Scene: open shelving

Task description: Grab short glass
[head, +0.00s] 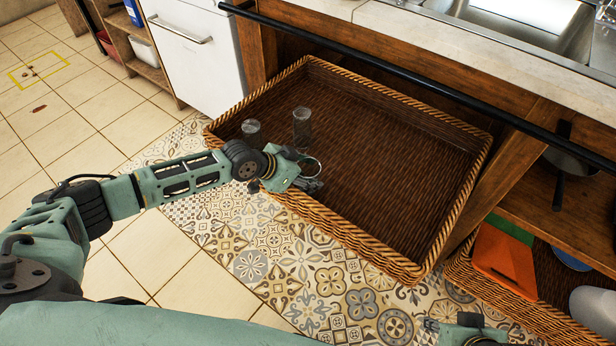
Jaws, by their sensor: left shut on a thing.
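My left gripper (312,178) is over the near left part of a large wicker basket (400,190). It is shut on a clear glass (312,165); its round rim shows between the fingers, and the gripper hides much of the rest. Two other clear glasses stand in the basket beyond the gripper: a taller one (302,127) and a shorter-looking one (251,132) to its left. My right gripper (436,326) shows only in part at the bottom edge, and its jaws are unclear.
The basket's right part is empty. A wooden counter with a black rail (400,72) runs behind it. A second basket (500,308) at lower right holds an orange item (505,262) and other things. A pan (566,155) hangs at right. Patterned floor lies in front.

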